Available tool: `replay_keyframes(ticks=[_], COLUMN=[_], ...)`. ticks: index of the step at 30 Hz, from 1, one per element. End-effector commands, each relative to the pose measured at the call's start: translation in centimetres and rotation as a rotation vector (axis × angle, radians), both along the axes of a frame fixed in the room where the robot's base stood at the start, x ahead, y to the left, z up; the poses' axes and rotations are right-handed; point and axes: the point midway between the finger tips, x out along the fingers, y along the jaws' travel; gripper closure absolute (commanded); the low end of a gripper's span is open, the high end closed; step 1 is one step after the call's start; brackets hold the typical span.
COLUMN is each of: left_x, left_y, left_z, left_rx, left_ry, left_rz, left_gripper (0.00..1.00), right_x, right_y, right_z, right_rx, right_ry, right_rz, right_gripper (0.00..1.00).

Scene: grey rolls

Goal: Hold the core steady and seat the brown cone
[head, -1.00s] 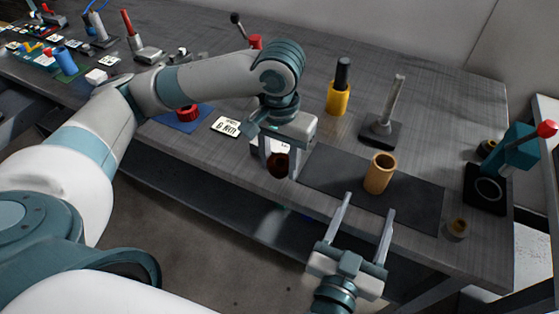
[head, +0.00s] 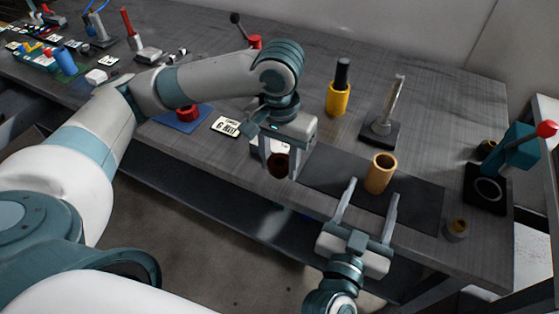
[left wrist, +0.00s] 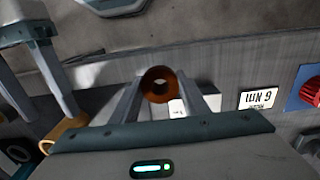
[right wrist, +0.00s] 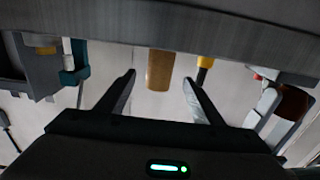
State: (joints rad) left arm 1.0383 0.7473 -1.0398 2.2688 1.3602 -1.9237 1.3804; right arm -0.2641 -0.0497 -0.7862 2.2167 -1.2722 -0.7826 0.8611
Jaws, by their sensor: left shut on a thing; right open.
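The core is a tan hollow cylinder (head: 380,174) standing upright on the dark mat (head: 420,203). It also shows in the right wrist view (right wrist: 159,71), ahead of and between the open fingers. My right gripper (head: 370,196) is open and empty at the core's near side, its fingers pointing at it and not closed on it. My left gripper (head: 277,160) is shut on the brown cone (head: 279,167), near the table's front edge, left of the mat. The cone's round hollow end shows in the left wrist view (left wrist: 159,84). The fingers partly hide the cone.
A yellow holder with a black handle (head: 338,98) and a grey post on a dark base (head: 381,128) stand behind the mat. A teal device with a red knob (head: 520,150) and a small brown ring piece (head: 457,229) are at right. A label card (head: 226,127) lies left.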

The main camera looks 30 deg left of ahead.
Motion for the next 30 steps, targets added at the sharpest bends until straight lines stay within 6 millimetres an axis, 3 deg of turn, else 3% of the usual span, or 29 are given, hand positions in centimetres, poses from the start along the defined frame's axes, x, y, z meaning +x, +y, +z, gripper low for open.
replay_keyframes(ticks=[16, 30], left_x=[0.0, 0.0], left_y=[0.0, 0.0], left_z=[0.0, 0.0], left_rx=[0.0, 0.0], left_ry=[-0.001, -0.001], left_rz=[0.0, 0.0], left_gripper=[0.9, 0.9], right_x=[6.5, 7.8], right_y=[0.0, 0.0], right_z=[0.1, 0.0], right_rx=[-0.002, -0.001], right_ry=[-0.002, 0.001], right_rz=[0.001, 0.0], right_gripper=[0.39, 0.39])
